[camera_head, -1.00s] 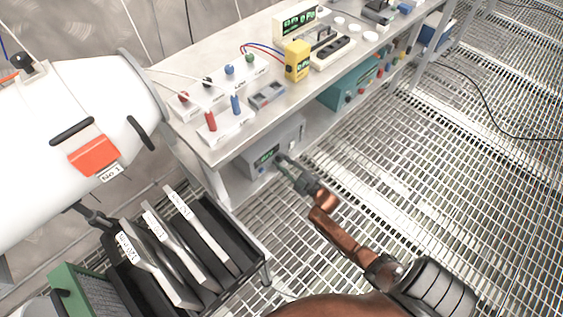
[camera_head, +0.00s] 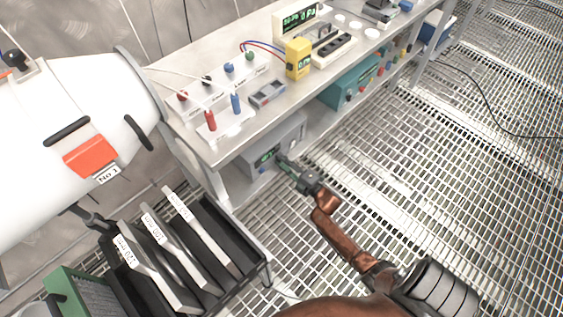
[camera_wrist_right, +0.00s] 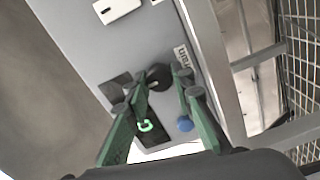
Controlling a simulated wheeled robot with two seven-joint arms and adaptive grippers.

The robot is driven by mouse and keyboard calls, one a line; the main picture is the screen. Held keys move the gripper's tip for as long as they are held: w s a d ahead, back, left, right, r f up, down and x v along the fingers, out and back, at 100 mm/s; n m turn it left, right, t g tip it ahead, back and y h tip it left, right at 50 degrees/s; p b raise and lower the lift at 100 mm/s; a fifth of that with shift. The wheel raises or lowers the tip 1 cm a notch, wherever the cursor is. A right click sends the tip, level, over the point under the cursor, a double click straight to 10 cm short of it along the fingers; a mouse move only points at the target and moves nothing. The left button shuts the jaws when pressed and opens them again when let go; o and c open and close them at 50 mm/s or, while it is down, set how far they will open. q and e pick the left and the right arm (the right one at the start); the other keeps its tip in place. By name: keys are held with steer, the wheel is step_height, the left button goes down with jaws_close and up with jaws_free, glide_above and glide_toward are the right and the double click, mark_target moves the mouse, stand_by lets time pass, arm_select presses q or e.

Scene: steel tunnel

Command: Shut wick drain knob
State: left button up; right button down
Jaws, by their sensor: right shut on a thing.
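The grey wick box (camera_head: 262,147) stands on the shelf under the bench and has a small green display. My right gripper (camera_head: 281,160) is at its front panel. In the right wrist view, its green fingers (camera_wrist_right: 160,76) are on both sides of a dark round knob (camera_wrist_right: 158,77) beside a label that reads "drain". The gripper is shut on this knob. The knob's pointer position cannot be told. A blue knob (camera_wrist_right: 185,124) and a dark display with a green glowing digit (camera_wrist_right: 146,126) are close to the fingers. My left gripper is not in view.
The bench (camera_head: 232,148) above carries a yellow meter (camera_head: 297,58) and several terminals. A teal box (camera_head: 352,82) is further along the shelf. A black rack (camera_head: 251,262) with labelled plates and a white tank (camera_head: 70,130) are at left.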

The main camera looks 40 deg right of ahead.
stand_by(0.4)
steer(key=c, duration=1.7)
jaws_free()
steer(key=shift+o, duration=0.2)
steer(key=s, duration=1.2)
steer(key=shift+d, duration=0.45)
